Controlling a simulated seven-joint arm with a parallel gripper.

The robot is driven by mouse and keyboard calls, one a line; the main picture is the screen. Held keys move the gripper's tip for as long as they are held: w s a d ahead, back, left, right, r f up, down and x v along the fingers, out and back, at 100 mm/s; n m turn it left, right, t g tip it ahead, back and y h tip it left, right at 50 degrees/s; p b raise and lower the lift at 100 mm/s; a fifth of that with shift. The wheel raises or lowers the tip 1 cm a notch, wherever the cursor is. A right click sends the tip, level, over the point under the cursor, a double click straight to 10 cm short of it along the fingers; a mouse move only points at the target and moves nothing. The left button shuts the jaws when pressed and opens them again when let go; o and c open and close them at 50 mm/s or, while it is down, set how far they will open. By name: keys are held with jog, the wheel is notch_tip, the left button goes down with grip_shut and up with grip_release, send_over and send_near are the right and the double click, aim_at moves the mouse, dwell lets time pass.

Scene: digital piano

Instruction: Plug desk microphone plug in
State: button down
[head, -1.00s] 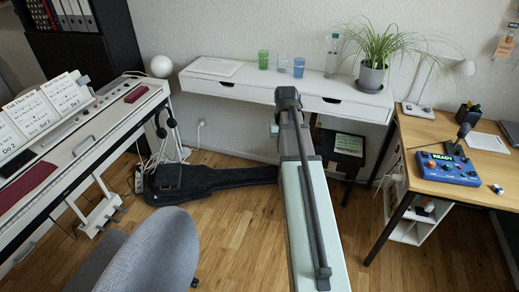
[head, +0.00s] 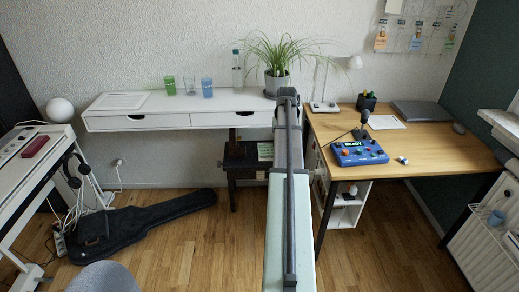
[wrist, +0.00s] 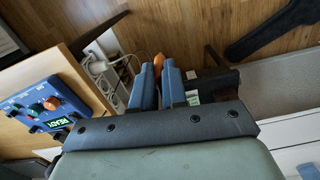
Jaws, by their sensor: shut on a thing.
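A blue box (head: 358,153) with coloured knobs and a green READY display sits on the wooden desk. A dark desk microphone (head: 364,120) stands up at its back edge. The box also shows at the left of the wrist view (wrist: 45,105). My gripper (wrist: 158,68) has two blue fingers shut on a small orange piece (wrist: 158,61). Only its end shows between the fingers, so I cannot tell its full shape or whether it is the microphone plug. The gripper is to the right of the box in the wrist view. In the head view my arm hides it.
A white cubby (head: 345,205) stands under the wooden desk (head: 440,150). A white shelf desk (head: 150,122) holds glasses and a plant (head: 278,60). A black guitar bag (head: 140,222) lies on the floor. Cables and a power strip show in the wrist view (wrist: 100,68).

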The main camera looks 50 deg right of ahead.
jog(key=s+d+m, duration=0.1)
jog(key=s+d, duration=0.5)
jog(key=d, duration=0.5)
jog(key=s+d+r+m, duration=0.1)
jog(key=s+d+m, duration=0.1)
jog(key=s+d, duration=0.65)
jog(key=s+d+m, duration=0.1)
jog(key=s+d, duration=0.4)
jog(key=d, duration=0.7)
jog(key=w+d+r+m, duration=0.1)
jog(key=w+d, duration=0.1)
jog(key=d, duration=1.2)
jog(key=shift+d+r, duration=0.25)
jog(key=shift+d, duration=0.15)
send_near(364, 138)
jog(key=shift+d, duration=0.4)
jog(key=shift+f, duration=1.55)
jog(key=c, duration=1.1)
grip_release()
jog(key=shift+r, duration=2.5)
